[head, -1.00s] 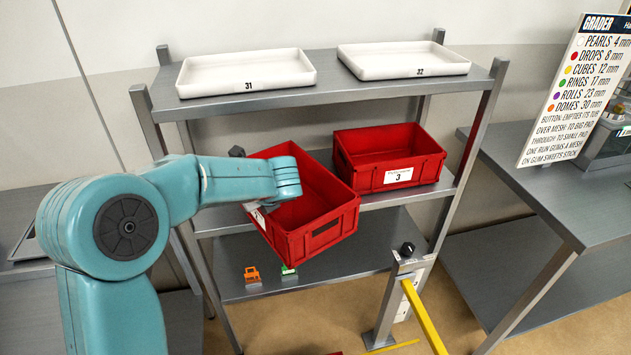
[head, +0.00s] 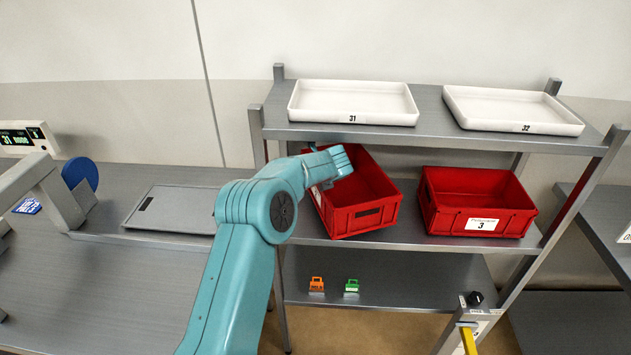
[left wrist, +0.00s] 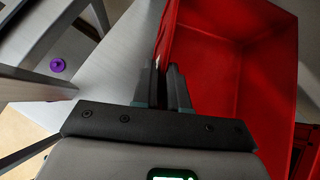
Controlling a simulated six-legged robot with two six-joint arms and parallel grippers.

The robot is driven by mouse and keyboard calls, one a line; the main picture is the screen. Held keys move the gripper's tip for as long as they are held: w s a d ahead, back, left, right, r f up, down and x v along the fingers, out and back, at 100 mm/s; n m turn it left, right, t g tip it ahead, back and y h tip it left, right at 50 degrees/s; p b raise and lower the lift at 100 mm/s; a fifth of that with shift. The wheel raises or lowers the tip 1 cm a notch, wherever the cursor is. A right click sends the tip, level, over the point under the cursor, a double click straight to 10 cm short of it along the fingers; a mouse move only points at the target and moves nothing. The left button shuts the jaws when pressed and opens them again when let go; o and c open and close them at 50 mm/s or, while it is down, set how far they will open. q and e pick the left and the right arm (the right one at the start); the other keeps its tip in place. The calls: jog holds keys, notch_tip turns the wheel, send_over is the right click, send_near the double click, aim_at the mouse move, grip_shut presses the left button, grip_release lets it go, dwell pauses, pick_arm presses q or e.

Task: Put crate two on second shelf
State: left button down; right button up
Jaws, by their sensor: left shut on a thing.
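A red crate (head: 358,222) is at the left half of the middle shelf (head: 412,232), turned at an angle. Its label is mostly covered by my arm, and I cannot tell whether its base rests fully on the shelf. My left gripper (head: 325,172) is at the crate's left wall, its fingers hidden in the head view. In the left wrist view, the fingers (left wrist: 165,84) are shut on the wall of the crate (left wrist: 235,75), which is empty where I can see inside. My right gripper is in neither view.
Red crate 3 (head: 478,205) stands to the right on the same shelf, with a narrow gap between. White trays 31 (head: 352,112) and 32 (head: 512,118) are on the top shelf. An orange clip (head: 317,284) and a green clip (head: 352,286) are on the bottom shelf.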

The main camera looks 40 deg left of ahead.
pick_arm(q)
jog(key=shift+w+a+r, duration=0.15)
jog(key=shift+a, duration=0.15)
notch_tip(320, 180, down, 3)
jog(key=shift+d+r+p, duration=0.1)
jog(key=shift+p, duration=0.3)
jog(key=shift+f, duration=0.4)
